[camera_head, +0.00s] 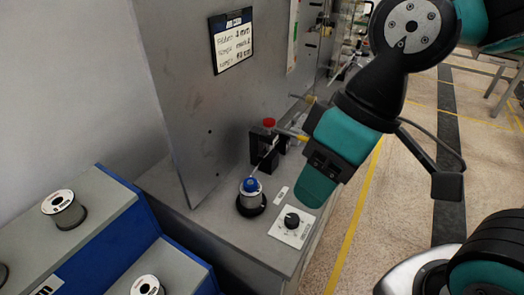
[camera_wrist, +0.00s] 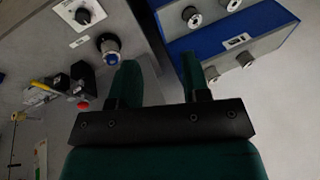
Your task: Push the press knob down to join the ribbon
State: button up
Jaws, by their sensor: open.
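A red press knob (camera_head: 268,122) sits on top of a small black block (camera_head: 262,147) on the grey bench ledge. It also shows in the wrist view (camera_wrist: 82,104), left of my fingers. A spool with a blue cap (camera_head: 250,186) stands in front of the block, and a thin pale ribbon (camera_head: 263,160) runs from the spool up to the block. My gripper (camera_head: 316,188) is to the right of the block and spool, apart from both. In the wrist view its two green fingers (camera_wrist: 161,75) are spread with nothing between them. The ribbon's far end is hard to make out.
A dial on a white plate (camera_head: 292,221) is on the ledge near my fingers. A yellow handle (camera_head: 291,134) sits beside the block. A grey upright panel (camera_head: 215,110) rises behind. A blue stepped rack (camera_head: 150,240) with spools stands left. Floor at right is open.

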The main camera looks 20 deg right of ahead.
aim_at(270, 123)
jog(key=k, duration=1.3)
jog(key=z, duration=0.55)
jog(key=i, duration=1.6)
jog(key=u, duration=0.85)
